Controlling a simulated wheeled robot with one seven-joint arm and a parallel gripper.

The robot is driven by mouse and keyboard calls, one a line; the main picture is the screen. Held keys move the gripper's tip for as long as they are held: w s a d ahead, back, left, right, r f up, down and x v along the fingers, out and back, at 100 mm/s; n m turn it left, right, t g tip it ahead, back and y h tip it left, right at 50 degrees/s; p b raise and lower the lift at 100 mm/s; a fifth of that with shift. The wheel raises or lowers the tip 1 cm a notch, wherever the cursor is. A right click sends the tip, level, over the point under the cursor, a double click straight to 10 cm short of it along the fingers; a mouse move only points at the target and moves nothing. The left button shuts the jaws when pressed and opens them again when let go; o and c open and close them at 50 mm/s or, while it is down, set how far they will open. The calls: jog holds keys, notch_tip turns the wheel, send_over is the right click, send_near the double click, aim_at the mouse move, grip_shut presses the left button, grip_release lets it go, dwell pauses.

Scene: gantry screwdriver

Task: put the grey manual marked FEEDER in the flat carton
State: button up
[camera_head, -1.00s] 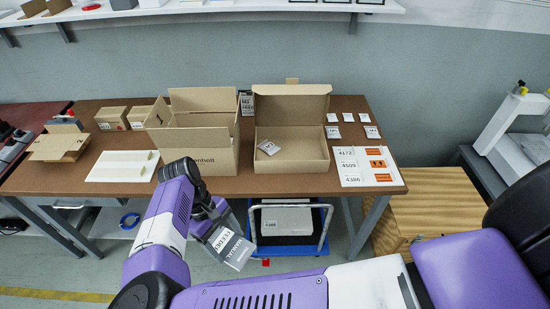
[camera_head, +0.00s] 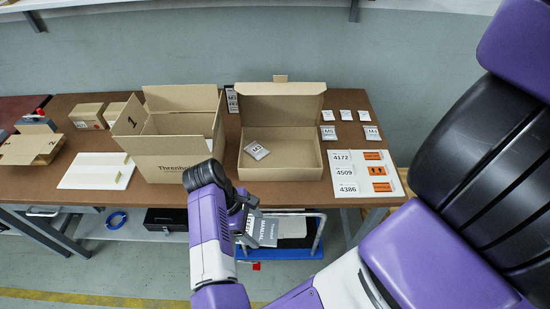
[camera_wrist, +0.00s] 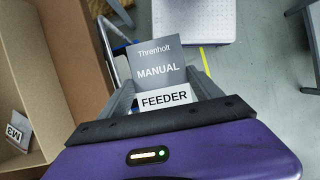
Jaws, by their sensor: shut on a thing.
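My gripper (camera_wrist: 160,98) is shut on the grey manual (camera_wrist: 158,70), which reads "Threnholt MANUAL FEEDER" in the wrist view. In the head view the manual (camera_head: 265,231) hangs in front of the table's front edge, below the flat carton. The flat carton (camera_head: 311,155) is open, with its lid raised at the back, and stands on the table right of the tall carton. A small packet marked M3 (camera_head: 257,150) lies inside it. In the wrist view the flat carton (camera_wrist: 62,60) is at the left, beside my gripper.
A tall open carton (camera_head: 165,165) marked 1 stands left of the flat carton. A white board with number and orange labels (camera_head: 345,188) lies at the right, with small packets (camera_head: 328,133) behind it. A blue-framed cart (camera_head: 318,237) is under the table.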

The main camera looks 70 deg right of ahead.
jog(key=s+d+r+n+h, duration=0.1)
jog(key=s+d+r+n, duration=0.1)
jog(key=s+d, duration=0.35)
notch_tip(320, 180, up, 5)
jog(key=n+t+h, duration=0.1)
jog(key=n, duration=0.2)
send_over(293, 158)
jog(key=w, duration=0.1)
jog(key=shift+a+f+n+b, duration=0.2)
jog(key=shift+a+f, duration=0.15)
jog(key=shift+f, duration=0.2)
jog(key=shift+a+f+n+b, duration=0.15)
jog(key=shift+a+f, duration=0.15)
jog(key=shift+f, duration=0.2)
notch_tip(293, 158, down, 4)
jog(key=shift+f, duration=0.25)
jog(key=shift+w+d+f+p, duration=0.1)
jog(key=shift+d+f+p, duration=0.05)
jog(key=shift+f+p, duration=0.2)
